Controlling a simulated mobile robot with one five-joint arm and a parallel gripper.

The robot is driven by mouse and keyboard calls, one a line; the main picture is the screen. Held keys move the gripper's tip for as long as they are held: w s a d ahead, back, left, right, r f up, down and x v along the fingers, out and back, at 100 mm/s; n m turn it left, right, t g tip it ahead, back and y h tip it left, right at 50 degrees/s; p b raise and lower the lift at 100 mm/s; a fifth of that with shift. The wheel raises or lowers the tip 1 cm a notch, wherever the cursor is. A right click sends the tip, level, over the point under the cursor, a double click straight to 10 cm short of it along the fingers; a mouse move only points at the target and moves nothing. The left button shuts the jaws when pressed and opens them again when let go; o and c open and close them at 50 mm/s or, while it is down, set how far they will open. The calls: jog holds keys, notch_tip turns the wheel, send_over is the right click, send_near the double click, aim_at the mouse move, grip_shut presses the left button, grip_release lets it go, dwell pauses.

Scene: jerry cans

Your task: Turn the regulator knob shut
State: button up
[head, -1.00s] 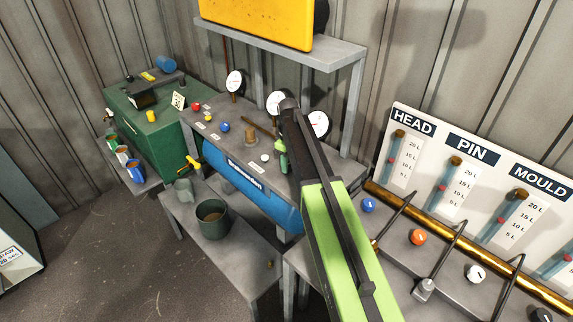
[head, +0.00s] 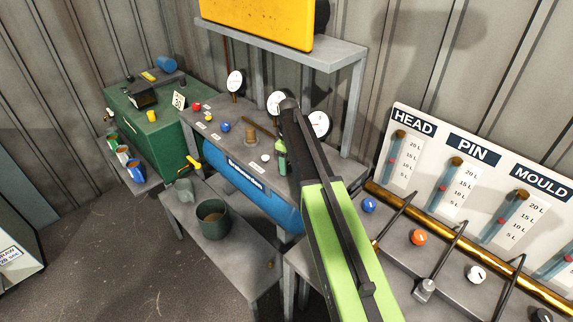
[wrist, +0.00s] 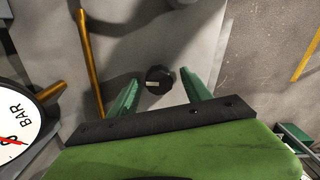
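In the wrist view a black round knob (wrist: 158,80) with a pale mark on its face sits on a grey bench top, between my two green fingers. My gripper (wrist: 161,82) is open, with one finger on each side of the knob and a visible gap on both sides. A white dial gauge (wrist: 18,125) marked BAR, with a red needle, stands at the left edge. In the head view my gripper (head: 284,160) is over the workbench, partly hidden by my arm. I cannot make out the black knob there.
A brown rod (wrist: 90,65) lies left of the knob. A brass pipe (head: 450,238) runs along the right bench.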

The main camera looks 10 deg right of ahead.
aim_at(288, 165)
jog(key=shift+r+p, duration=0.3)
notch_tip(288, 165, up, 17)
jog(key=p, duration=1.7)
jog(key=shift+f, duration=0.1)
